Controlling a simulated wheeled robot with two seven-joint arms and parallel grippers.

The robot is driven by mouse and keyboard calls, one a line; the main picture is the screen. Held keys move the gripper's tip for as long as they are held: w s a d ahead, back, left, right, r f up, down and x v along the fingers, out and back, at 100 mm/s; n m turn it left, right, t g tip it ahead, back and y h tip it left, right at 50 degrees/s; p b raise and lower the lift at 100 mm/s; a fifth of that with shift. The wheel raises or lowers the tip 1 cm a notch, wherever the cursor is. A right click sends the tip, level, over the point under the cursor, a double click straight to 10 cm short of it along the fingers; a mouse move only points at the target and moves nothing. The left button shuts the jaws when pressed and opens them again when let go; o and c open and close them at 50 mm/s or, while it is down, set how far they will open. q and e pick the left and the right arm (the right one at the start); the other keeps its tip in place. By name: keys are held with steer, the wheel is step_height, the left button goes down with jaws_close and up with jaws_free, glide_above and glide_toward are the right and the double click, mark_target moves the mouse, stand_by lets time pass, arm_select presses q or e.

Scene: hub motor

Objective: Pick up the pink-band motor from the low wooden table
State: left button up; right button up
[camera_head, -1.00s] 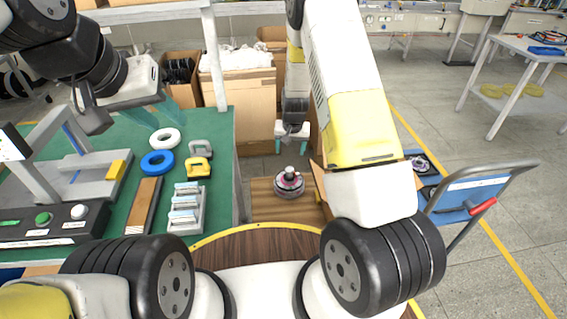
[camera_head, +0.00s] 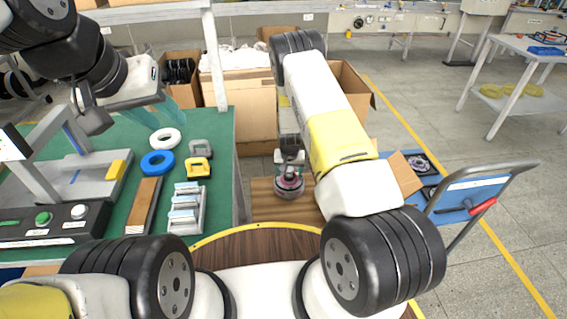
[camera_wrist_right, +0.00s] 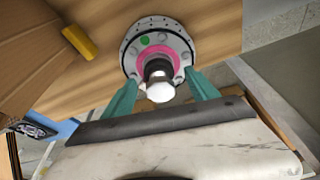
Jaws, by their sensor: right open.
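The pink-band motor (camera_head: 289,187) stands upright on the low wooden table (camera_head: 265,208), a round body with a pink ring and a shaft on top. In the right wrist view the motor (camera_wrist_right: 130,52) shows its grey holed rim, pink ring and pale shaft tip. My right gripper (camera_head: 289,163) is just above the motor. Its green fingers (camera_wrist_right: 162,92) are open, one on each side of the shaft, with no clear contact. My left gripper (camera_head: 165,108) is over the green workbench, far from the motor; its fingers look apart and empty.
The green workbench (camera_head: 222,135) on the left carries rings, clamps and a fixture. A cardboard box (camera_head: 352,88) stands behind my right arm. A blue cart (camera_head: 455,195) with another motor (camera_head: 418,163) is at right. An open carton edge (camera_wrist_right: 30,50) lies close to the right gripper.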

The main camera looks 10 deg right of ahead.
jaws_close()
steer(key=shift+w+r, duration=0.1)
steer(key=shift+w, duration=0.05)
stand_by(0.4)
